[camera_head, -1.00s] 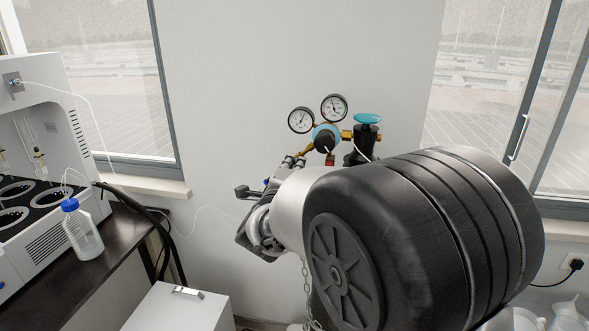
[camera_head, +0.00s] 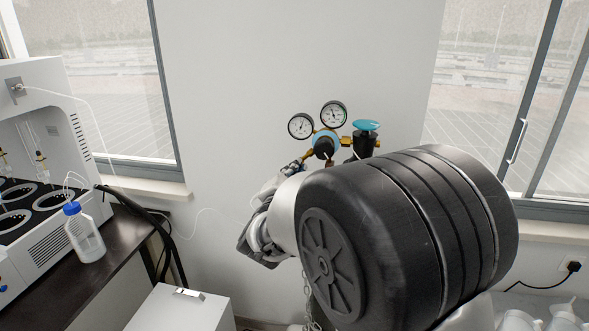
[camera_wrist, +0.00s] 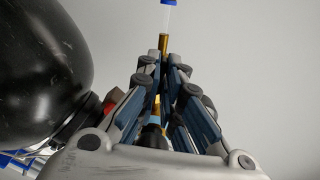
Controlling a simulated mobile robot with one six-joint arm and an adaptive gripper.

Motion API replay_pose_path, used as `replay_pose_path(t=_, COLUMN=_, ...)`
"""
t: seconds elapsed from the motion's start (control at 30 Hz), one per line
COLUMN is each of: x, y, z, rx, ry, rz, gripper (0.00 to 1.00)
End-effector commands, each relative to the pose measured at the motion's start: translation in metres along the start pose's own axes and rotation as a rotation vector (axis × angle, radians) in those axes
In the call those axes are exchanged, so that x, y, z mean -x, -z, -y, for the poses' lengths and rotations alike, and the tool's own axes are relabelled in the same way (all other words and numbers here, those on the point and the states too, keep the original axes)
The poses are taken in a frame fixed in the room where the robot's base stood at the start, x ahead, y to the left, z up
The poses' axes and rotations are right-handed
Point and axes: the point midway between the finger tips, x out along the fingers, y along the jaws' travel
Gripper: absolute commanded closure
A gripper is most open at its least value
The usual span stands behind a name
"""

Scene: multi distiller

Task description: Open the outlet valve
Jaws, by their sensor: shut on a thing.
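The gas regulator (camera_head: 325,145) with two round gauges stands on top of the cylinder fittings in the head view. A turquoise knob (camera_head: 366,125) is to its right. My gripper (camera_wrist: 164,62) is in the wrist view, its fingers close together around a brass outlet fitting (camera_wrist: 163,42), which shows beyond the tips. A blue part (camera_wrist: 177,12) with a clear piece sits above that fitting. The outlet valve itself is mostly hidden between the fingers. In the head view my arm covers most of the gripper, left of and below the regulator.
A dark cylinder shoulder (camera_wrist: 40,70) fills the left of the wrist view, close to my gripper. A white distiller (camera_head: 40,150) and a blue-capped bottle (camera_head: 85,232) stand on the left bench. A white cabinet (camera_head: 180,308) is at lower middle. A thin tube hangs by the wall.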

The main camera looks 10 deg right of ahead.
Motion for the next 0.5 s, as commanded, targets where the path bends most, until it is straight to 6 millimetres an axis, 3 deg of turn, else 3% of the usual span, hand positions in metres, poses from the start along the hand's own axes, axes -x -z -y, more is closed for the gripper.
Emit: replay_pose_path(t=0.5, x=0.0003, y=-0.0012, z=0.0007, rx=0.13, ry=0.002, rz=0.003, gripper=1.0)
